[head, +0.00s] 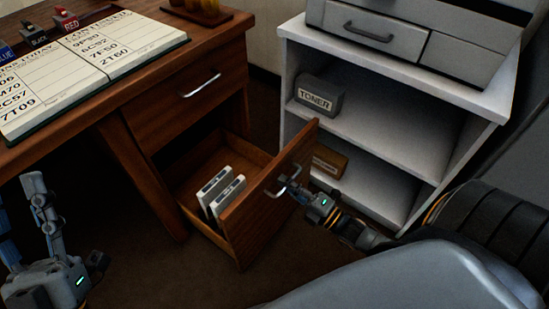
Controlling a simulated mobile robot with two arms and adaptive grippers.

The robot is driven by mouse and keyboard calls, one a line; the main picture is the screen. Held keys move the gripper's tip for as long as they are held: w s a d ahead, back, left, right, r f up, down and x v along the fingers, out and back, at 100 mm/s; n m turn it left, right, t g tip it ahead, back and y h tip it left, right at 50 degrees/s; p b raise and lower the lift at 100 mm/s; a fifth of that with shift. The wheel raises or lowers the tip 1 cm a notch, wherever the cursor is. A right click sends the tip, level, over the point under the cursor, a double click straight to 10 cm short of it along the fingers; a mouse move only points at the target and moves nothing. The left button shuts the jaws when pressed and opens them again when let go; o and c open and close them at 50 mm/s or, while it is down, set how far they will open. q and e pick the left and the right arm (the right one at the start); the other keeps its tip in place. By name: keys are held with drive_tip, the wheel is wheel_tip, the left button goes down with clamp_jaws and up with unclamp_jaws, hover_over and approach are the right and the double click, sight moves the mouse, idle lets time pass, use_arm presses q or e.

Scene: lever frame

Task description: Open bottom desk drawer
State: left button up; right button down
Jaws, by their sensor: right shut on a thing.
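The bottom desk drawer (246,235) is pulled far out of the wooden desk (152,160). Two pale box-like items (222,192) stand inside it near its front. My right gripper (293,187) is shut on the silver drawer handle (281,189) at the drawer's front panel. The fingertips are small in view and partly merge with the handle. My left gripper (40,215) is at the lower left, away from the drawer, with its fingers pointing up; its opening is hard to judge.
The upper drawer, with its silver handle (202,86), is closed. A white shelf unit (400,95) stands to the right, holding a toner box (318,98) and a brown box (329,160). An open ledger (95,60) lies on the desk. Brown floor is clear before the drawer.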

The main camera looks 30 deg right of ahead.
use_arm(q)
drive_tip(key=shift+w+d+f+g+y, duration=0.15)
drive_tip(key=shift+w+f+g+y, duration=0.35)
drive_tip(key=shift+w+f+g, duration=0.65)
use_arm(e)
drive_tip(key=shift+v, duration=1.1)
use_arm(q)
drive_tip(key=shift+f, duration=0.15)
use_arm(e)
drive_tip(key=c, duration=1.4)
unclamp_jaws()
use_arm(q)
drive_tip(key=shift+w, duration=0.1)
use_arm(e)
drive_tip(key=shift+r, duration=0.1)
drive_tip(key=v, duration=1.2)
drive_tip(key=shift+r, duration=0.1)
